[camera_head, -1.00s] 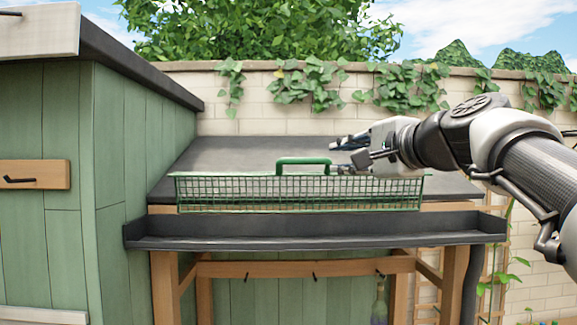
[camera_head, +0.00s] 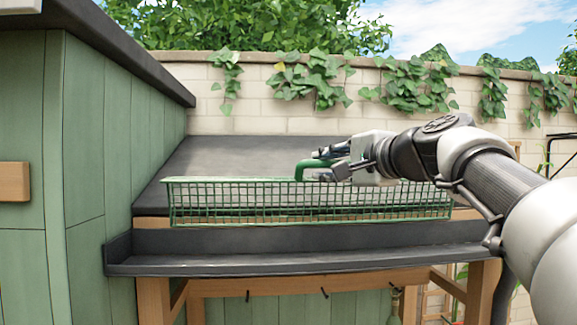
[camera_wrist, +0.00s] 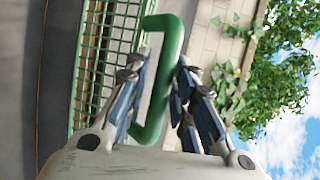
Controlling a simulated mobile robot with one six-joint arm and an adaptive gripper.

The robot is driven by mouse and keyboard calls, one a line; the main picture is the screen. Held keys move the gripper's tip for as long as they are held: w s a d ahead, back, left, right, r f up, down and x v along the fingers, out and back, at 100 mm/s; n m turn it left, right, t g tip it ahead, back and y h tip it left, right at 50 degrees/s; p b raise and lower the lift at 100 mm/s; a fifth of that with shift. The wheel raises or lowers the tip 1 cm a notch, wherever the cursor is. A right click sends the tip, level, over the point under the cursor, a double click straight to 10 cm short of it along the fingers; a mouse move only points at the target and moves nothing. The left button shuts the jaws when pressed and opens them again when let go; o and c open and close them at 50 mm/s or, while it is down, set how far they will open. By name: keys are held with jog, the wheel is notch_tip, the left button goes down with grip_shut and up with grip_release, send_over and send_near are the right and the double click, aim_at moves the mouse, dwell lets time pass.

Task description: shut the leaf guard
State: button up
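The leaf guard (camera_head: 240,203) is a long green mesh panel above the dark gutter (camera_head: 300,263), raised clear of the trough at its front. Its green D-shaped handle (camera_head: 301,170) stands up from the top edge; the right part is hidden behind my gripper. My gripper (camera_head: 327,164) is at the handle, its fingers apart. In the wrist view, the fingers of my gripper (camera_wrist: 164,60) lie on either side of the handle's grip bar (camera_wrist: 171,45). A gap seems to remain beside the bar. The mesh (camera_wrist: 102,50) shows left of it.
A dark sloped roof (camera_head: 240,155) lies behind the guard, on a wooden frame (camera_head: 150,300). A green shed (camera_head: 95,130) stands close on the left. A pale brick wall with ivy (camera_head: 420,80) runs behind. The space in front of the gutter is clear.

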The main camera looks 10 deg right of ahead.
jog(key=shift+w+a, duration=0.15)
jog(key=shift+w, duration=0.25)
jog(key=shift+s+d+r, duration=0.15)
jog(key=shift+s+d, duration=0.05)
jog(key=shift+s, duration=0.4)
jog(key=shift+c, duration=0.6)
jog(key=shift+w, duration=0.2)
jog(key=c, duration=0.3)
grip_shut()
